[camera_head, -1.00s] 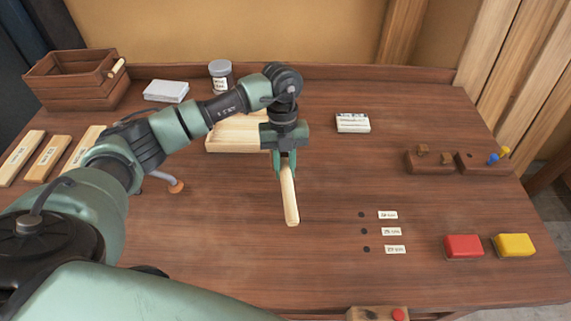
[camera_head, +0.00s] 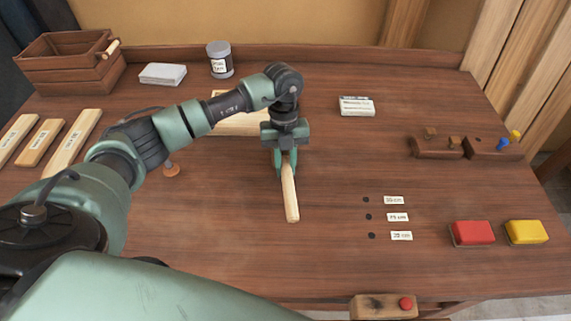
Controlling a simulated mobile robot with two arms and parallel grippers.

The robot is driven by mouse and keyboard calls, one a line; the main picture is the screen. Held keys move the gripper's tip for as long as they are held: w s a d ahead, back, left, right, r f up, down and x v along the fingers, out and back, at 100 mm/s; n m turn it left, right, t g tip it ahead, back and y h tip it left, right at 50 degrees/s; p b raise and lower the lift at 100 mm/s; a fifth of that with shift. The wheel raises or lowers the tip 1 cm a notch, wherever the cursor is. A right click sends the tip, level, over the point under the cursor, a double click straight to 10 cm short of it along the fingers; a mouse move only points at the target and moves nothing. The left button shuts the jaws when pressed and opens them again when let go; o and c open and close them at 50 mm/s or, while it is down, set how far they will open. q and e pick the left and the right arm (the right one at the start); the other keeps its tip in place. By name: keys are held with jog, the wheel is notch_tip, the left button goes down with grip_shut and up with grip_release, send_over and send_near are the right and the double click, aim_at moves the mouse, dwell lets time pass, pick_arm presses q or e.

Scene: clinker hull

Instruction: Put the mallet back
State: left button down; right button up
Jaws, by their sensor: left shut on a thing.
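My left gripper (camera_head: 286,165) is shut on a pale wooden rod, which looks like the handle of the mallet (camera_head: 291,200). The handle slants down toward the front of the bench, and its free end shows. The mallet's head is not visible; the gripper and wrist cover that part. I cannot tell whether the handle touches the bench top. My right gripper is not in view.
The brown bench (camera_head: 230,260) is clear in front. A pale board (camera_head: 235,125) lies behind my arm. A crate (camera_head: 70,68), a jar (camera_head: 220,62) and a white box (camera_head: 357,106) stand behind. Red (camera_head: 472,233) and yellow (camera_head: 526,232) blocks lie right, near holes with labels.

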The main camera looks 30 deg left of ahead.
pick_arm(q)
jog(key=shift+f+b, duration=0.35)
jog(key=shift+f, duration=0.15)
jog(key=c, duration=1.2)
grip_release()
jog(key=p+v, duration=0.2)
jog(key=s+p+v, duration=0.1)
jog(key=p+v, duration=0.1)
jog(key=v, duration=0.1)
jog(key=d+p+v, duration=0.1)
jog(key=p+v, duration=0.1)
jog(key=v, duration=0.1)
jog(key=shift+s+r, duration=0.2)
